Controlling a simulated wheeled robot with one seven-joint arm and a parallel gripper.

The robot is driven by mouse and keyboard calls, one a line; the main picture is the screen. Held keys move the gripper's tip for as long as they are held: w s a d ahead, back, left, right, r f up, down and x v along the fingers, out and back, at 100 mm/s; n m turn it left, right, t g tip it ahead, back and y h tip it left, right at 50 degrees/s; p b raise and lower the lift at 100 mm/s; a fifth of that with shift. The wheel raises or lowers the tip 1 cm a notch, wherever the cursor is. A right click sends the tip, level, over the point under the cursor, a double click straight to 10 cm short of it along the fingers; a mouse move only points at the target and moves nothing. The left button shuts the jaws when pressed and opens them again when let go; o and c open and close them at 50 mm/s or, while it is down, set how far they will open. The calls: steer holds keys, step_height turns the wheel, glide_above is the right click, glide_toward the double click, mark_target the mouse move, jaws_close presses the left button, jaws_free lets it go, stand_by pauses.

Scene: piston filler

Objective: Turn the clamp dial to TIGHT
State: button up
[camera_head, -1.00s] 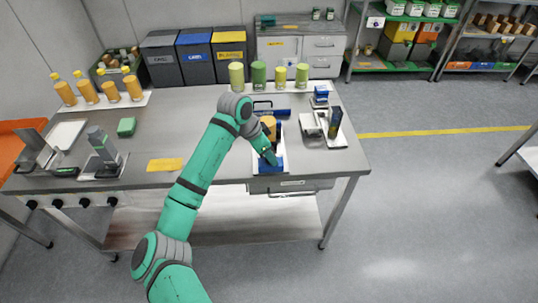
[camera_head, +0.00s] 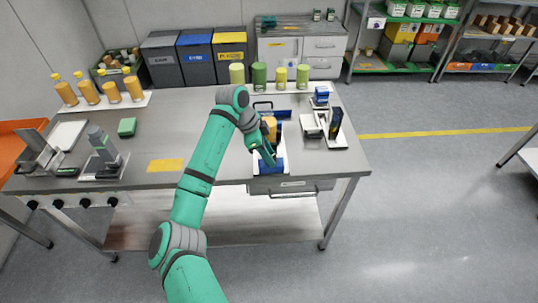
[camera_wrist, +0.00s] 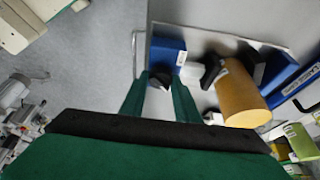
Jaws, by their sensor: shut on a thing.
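The piston filler stands at the right front of the table, with an orange cylinder (camera_head: 269,126), a blue block (camera_head: 272,167) and a pale base plate (camera_head: 257,168). The orange cylinder (camera_wrist: 240,96) and blue block (camera_wrist: 167,54) also show in the wrist view. My gripper (camera_head: 270,160) is low over the filler's front, near the blue block. In the wrist view my gripper (camera_wrist: 160,88) has its two green fingers around a small dark and white part (camera_wrist: 159,79), which looks like the clamp dial. Its markings and setting cannot be read.
A device with a dark upright part (camera_head: 335,122) stands right of the filler. Green and yellow cylinders (camera_head: 259,75) line the back. The table middle is mostly clear.

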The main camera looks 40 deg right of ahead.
stand_by(0.4)
steer(key=o, duration=1)
steer(key=shift+o, duration=0.2)
steer(key=shift+r, duration=0.1)
steer(key=v, duration=1)
steer(key=shift+r, duration=0.3)
steer(key=shift+w+a, duration=0.1)
steer(key=shift+w, duration=0.1)
